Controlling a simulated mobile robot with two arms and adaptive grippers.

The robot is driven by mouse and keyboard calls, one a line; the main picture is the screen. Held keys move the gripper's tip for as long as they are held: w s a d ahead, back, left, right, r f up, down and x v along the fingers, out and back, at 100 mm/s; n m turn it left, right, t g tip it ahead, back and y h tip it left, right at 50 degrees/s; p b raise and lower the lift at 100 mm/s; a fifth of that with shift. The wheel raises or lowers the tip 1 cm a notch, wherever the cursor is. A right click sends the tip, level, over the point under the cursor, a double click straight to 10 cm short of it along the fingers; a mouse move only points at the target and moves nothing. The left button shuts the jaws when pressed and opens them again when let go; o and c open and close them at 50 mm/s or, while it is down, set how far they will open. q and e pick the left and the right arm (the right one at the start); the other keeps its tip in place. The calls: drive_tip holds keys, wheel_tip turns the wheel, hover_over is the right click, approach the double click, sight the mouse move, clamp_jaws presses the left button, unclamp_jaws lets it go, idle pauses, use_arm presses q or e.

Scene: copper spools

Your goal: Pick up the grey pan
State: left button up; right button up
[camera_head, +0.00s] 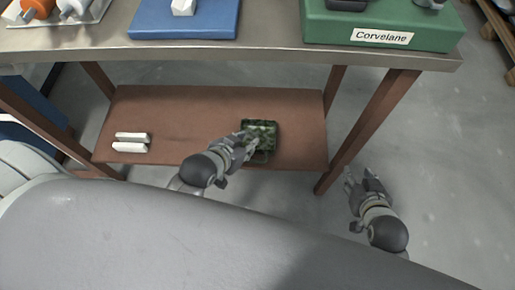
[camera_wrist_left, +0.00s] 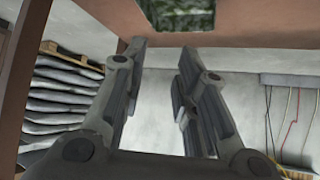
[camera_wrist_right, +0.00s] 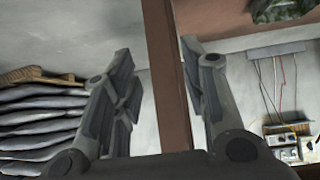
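No plainly grey pan stands out. A small square thing with a mottled green and dark face (camera_head: 262,130) and a handle-like loop at its front lies on the brown lower shelf; part of it shows at the top of the left wrist view (camera_wrist_left: 180,14). My left gripper (camera_head: 246,143) overlaps its left side in the head view; contact cannot be told. Its fingers are apart with nothing between them. My right gripper (camera_head: 359,174) is open and empty, right of the table's front right leg. A dark thing (camera_head: 347,4) and a greyish thing (camera_head: 431,3) on the tabletop are cut off.
The brown shelf (camera_head: 180,115) holds two whitish bars (camera_head: 131,148) at left. The right table leg (camera_head: 365,135) stands between my grippers. Above are a blue block (camera_head: 185,28) and a green "Corvelane" block (camera_head: 325,28). The floor at right is clear.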

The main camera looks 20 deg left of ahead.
use_arm(q)
drive_tip(key=w+d+r+m+h+b, duration=0.2)
drive_tip(key=d+r+m+h+b, duration=0.15)
drive_tip(key=d, duration=0.35)
drive_tip(key=m+g+y, duration=0.6)
drive_tip(key=m+g, duration=0.3)
hover_over(257, 153)
wheel_tip(257, 153, down, 8)
wheel_tip(257, 153, down, 5)
drive_tip(key=shift+w+a+b, duration=0.1)
drive_tip(key=shift+w+b, duration=0.05)
drive_tip(key=shift+b, duration=0.8)
drive_tip(key=shift+f, duration=0.3)
wheel_tip(257, 153, down, 2)
drive_tip(key=shift+f+b, duration=0.1)
drive_tip(key=shift+b, duration=0.7)
wheel_tip(257, 153, down, 2)
drive_tip(key=shift+f+b, duration=0.2)
drive_tip(key=shift+b, duration=0.45)
drive_tip(key=shift+f, duration=0.1)
use_arm(e)
drive_tip(key=a+r+t+y, duration=0.1)
drive_tip(key=r+t+y, duration=0.1)
drive_tip(key=r+t, duration=0.5)
drive_tip(key=a+r+t+y, duration=0.2)
drive_tip(key=r+t, duration=0.6)
drive_tip(key=r, duration=1.2)
drive_tip(key=shift+w+a+r+n+y, duration=0.2)
drive_tip(key=shift+w+r+n+y, duration=0.1)
drive_tip(key=shift+w+y, duration=0.1)
